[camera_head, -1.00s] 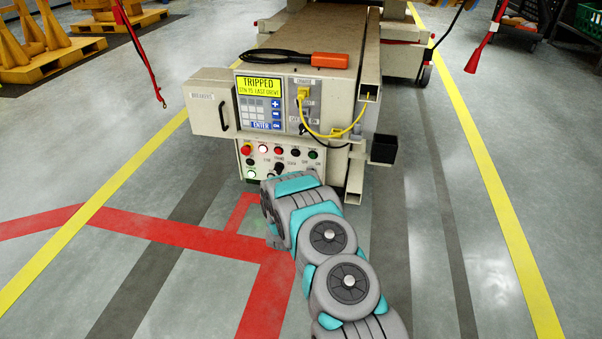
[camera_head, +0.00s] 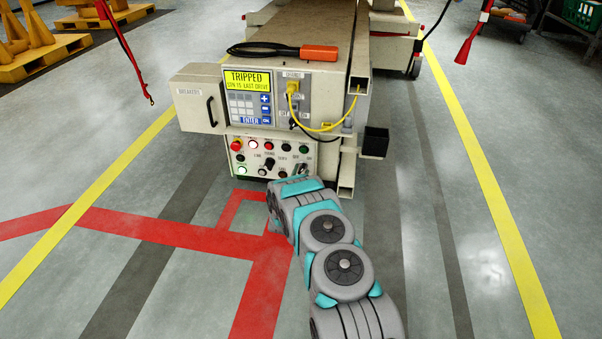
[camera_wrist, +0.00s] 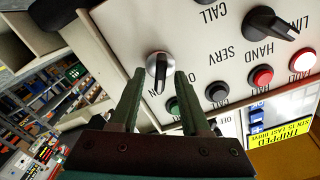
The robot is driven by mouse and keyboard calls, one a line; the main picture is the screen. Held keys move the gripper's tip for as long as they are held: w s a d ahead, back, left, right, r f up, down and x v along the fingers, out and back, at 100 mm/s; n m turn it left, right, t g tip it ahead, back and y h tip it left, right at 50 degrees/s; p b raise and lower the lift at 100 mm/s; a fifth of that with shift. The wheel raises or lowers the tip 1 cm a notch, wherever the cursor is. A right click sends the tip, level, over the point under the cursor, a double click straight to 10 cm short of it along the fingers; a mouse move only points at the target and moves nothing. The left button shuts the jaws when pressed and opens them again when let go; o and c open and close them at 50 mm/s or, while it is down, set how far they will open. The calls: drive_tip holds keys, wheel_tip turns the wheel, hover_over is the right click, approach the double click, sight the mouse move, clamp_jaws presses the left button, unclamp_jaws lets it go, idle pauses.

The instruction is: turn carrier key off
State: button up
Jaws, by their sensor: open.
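The carrier (camera_head: 262,48) stands ahead with a control panel on its near face. The carrier key (camera_wrist: 158,66) is a silver rotary piece on the pale panel in the wrist view, where the panel appears turned over. Its grip lies roughly along the picture's vertical. In the head view it seems to be the silver piece at the panel's lower right (camera_head: 303,169). My gripper (camera_wrist: 161,77) is open, its two green fingertips on either side of the key with gaps visible. How near the tips are to the panel face is hard to tell. In the head view my arm hides the fingers.
A black selector knob (camera_wrist: 270,23), a red button (camera_wrist: 262,76) and dark buttons (camera_wrist: 217,92) sit near the key. A yellow screen (camera_head: 247,80) reads TRIPPED. A breaker box (camera_head: 200,97) juts out left. An orange-handled tool (camera_head: 318,53) lies on top.

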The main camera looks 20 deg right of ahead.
drive_tip(key=shift+c, duration=0.3)
clamp_jaws()
idle(0.4)
